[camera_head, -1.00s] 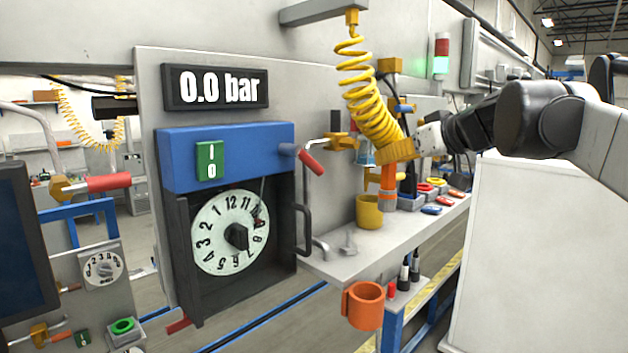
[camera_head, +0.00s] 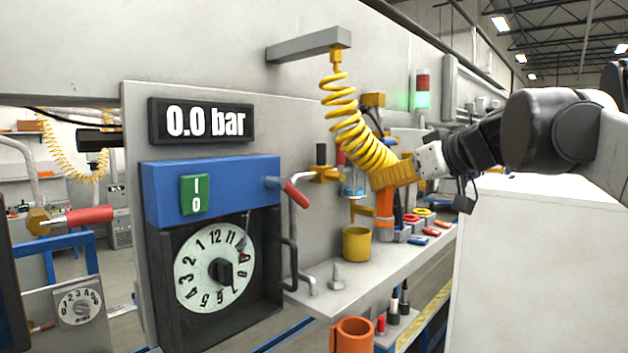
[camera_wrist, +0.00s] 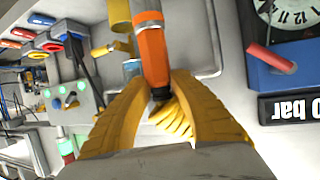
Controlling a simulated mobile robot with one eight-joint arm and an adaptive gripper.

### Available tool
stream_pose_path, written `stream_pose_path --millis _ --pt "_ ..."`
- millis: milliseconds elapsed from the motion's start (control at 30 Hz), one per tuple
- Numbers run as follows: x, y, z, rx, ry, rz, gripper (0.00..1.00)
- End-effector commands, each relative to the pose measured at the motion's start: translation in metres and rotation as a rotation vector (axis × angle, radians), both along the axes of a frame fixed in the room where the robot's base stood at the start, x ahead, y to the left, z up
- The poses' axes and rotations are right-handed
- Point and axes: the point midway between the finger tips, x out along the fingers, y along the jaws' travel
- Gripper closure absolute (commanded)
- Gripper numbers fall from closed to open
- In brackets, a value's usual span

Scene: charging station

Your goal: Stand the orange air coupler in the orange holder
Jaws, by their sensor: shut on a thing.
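The orange air coupler (camera_head: 384,203) hangs upright below my gripper (camera_head: 384,183) in the head view. In the wrist view the coupler (camera_wrist: 152,57) sits between the two yellow fingers of my gripper (camera_wrist: 160,88), which are shut on it. The yellow coiled hose (camera_head: 352,132) runs from the overhead bracket down to the gripper, and part of the coil (camera_wrist: 172,118) shows behind the fingers. The orange holder (camera_head: 352,336) is below the shelf, in front of its edge, cut off by the bottom of the head view. The coupler is well above it and farther right.
A yellow cup-shaped holder (camera_head: 357,245) stands on the grey shelf (camera_head: 330,299), near the coupler. A small grey peg (camera_head: 337,277) and bent pipes are at the shelf's left end. The dial panel (camera_head: 214,270) is at left. A large white box (camera_head: 540,270) is at right.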

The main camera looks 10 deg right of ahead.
Motion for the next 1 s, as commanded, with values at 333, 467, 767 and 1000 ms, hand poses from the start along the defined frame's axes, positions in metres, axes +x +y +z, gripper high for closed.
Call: stream_pose_path --millis 333,467,767,1000 --pt "-0.018 0.015 0.0 -0.001 0.0 0.001 1.0" --pt "-0.025 0.021 0.0 -0.001 0.0 0.001 1.0" --pt "-0.04 0.034 0.0 0.0 0.0 0.001 1.0" --pt "-0.052 0.044 0.0 0.0 0.0 0.001 1.0"
